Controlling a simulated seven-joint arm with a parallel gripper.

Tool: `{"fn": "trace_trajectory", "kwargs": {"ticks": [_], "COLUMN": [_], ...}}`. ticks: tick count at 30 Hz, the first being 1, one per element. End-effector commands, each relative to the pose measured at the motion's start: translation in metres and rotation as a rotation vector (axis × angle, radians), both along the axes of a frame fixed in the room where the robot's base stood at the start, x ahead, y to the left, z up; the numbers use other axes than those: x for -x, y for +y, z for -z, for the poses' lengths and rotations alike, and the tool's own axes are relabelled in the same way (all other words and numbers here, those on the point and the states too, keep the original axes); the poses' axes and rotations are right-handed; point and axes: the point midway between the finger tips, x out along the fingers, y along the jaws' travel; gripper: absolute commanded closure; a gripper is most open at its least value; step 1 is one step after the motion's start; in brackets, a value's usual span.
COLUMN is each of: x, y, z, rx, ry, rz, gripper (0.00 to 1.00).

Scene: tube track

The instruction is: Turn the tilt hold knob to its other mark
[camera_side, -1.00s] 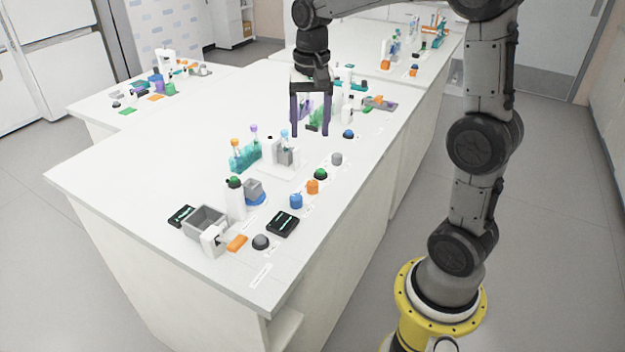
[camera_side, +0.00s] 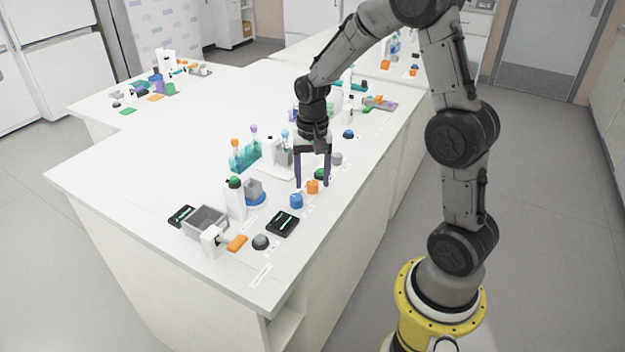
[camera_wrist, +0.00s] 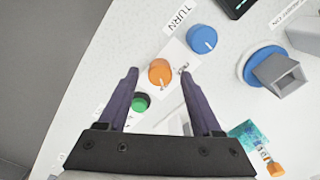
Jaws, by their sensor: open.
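An orange knob (camera_side: 313,188) stands on the bench near its right edge. In the wrist view the orange knob (camera_wrist: 160,73) sits on a white plate with small marks, and a pale line shows on its rim. A blue knob (camera_wrist: 202,39) with a white line is beside it, also seen in the side view (camera_side: 296,201). I cannot read a tilt hold label. My gripper (camera_side: 312,187) points down and is open. In the wrist view its fingertips (camera_wrist: 160,71) lie either side of the orange knob, with gaps; their exact height is unclear.
A green button (camera_wrist: 140,103) is close to the left finger. A teal tube rack (camera_side: 245,157) is behind.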

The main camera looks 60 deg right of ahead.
Motion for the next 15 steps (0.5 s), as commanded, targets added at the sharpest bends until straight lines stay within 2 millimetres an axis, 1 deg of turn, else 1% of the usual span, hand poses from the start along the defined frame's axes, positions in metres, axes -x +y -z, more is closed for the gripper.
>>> {"fn": "trace_trajectory", "kwargs": {"ticks": [1, 4, 12, 14, 15], "x": [0.0008, 0.0007, 0.0005, 0.0005, 0.0005], "y": [0.0003, 0.0003, 0.0001, 0.0001, 0.0001], "z": [0.0042, 0.0084, 0.0092, 0.0091, 0.009], "rx": [-0.001, -0.001, 0.0, 0.0, 0.0], "ry": [0.003, 0.002, 0.001, 0.001, 0.001], "rz": [0.0, 0.0, 0.0, 0.0, 0.0], "gripper": [0.34, 0.34, 0.34, 0.43, 0.5]}}
